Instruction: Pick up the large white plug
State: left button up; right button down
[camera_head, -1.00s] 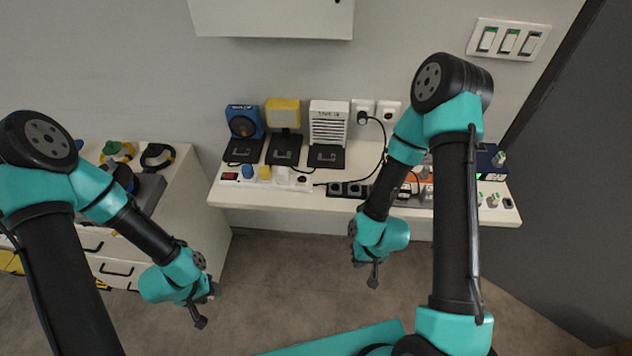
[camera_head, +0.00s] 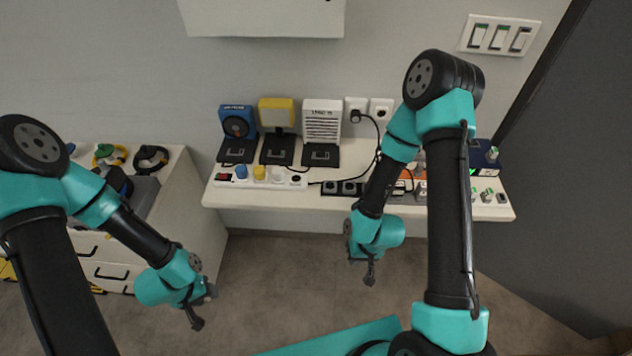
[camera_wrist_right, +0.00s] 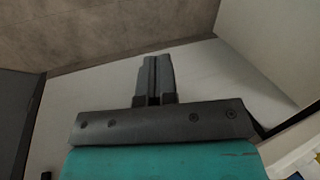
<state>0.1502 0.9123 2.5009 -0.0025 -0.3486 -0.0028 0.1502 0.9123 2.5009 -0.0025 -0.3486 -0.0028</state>
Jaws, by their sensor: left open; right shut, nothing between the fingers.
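A white plug (camera_head: 277,173) stands in the white power strip (camera_head: 222,181) on the table, to the right of a blue plug (camera_head: 241,171) and a yellow plug (camera_head: 259,172). Smaller pale plugs (camera_head: 487,195) stand at the table's right end; I cannot tell which plug is the largest. My left gripper (camera_head: 203,308) is open and empty, in front of and below the table's left end. My right gripper (camera_head: 369,268) hangs in front of the table's edge, apart from all plugs. In the right wrist view its fingers (camera_wrist_right: 153,78) are shut with nothing between them.
A blue fan (camera_head: 238,122), a yellow lamp (camera_head: 277,112) and a white heater (camera_head: 322,121) stand behind the strip. A black strip (camera_head: 346,188) and a cable lie mid-table. My right arm hides part of the table. A drawer cabinet (camera_head: 195,215) is at left.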

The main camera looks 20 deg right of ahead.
dwell(0.4)
jog(key=c, duration=1)
grip_release()
jog(key=shift+o, duration=0.2)
